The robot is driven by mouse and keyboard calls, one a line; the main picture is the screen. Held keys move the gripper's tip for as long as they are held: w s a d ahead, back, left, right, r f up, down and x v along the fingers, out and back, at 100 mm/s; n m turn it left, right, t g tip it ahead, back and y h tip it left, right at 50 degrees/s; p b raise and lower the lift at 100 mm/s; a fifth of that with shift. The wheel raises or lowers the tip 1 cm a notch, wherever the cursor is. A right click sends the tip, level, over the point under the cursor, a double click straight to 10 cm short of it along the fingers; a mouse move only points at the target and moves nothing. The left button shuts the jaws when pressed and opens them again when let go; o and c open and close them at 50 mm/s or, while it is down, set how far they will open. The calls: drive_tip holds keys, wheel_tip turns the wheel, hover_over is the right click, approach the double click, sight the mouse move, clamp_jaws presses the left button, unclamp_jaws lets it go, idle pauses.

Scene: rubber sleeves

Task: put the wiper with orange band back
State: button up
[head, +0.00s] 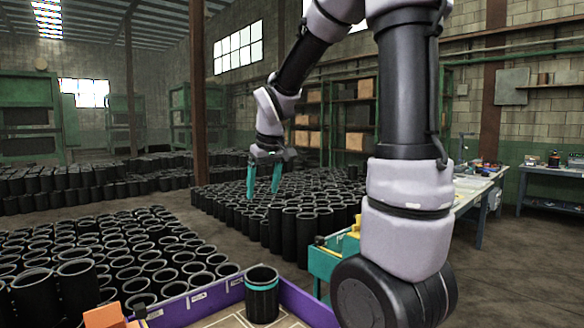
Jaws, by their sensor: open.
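My gripper (263,190) hangs in mid-air left of the picture's centre, with its two teal fingers apart and nothing between them. Behind it in the picture are rows of black sleeves. I cannot clearly make out a wiper with an orange band. An orange thing (104,316) shows at the bottom left beside the purple-walled tray (200,300), cut off by the frame's edge. A teal box (322,262) with yellow-orange parts stands right of the tray, partly hidden by my arm.
A black sleeve with a teal band (262,297) stands upright in the purple-walled tray. Many black sleeves (120,255) fill the floor at the left and middle. A long workbench (478,190) with small items runs along the right. Shelves with boxes stand behind.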

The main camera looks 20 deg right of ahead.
drive_tip(key=s+r+m+t+y, duration=0.1)
drive_tip(key=s+r+m, duration=0.2)
drive_tip(key=s, duration=0.6)
drive_tip(key=s+r+m+t, duration=0.2)
drive_tip(key=s+r, duration=0.3)
drive_tip(key=s, duration=0.4)
drive_tip(key=shift+s+d+m+y, duration=0.15)
drive_tip(key=shift+s+m+y, duration=0.25)
drive_tip(key=shift+m, duration=0.5)
drive_tip(key=shift+w, duration=0.1)
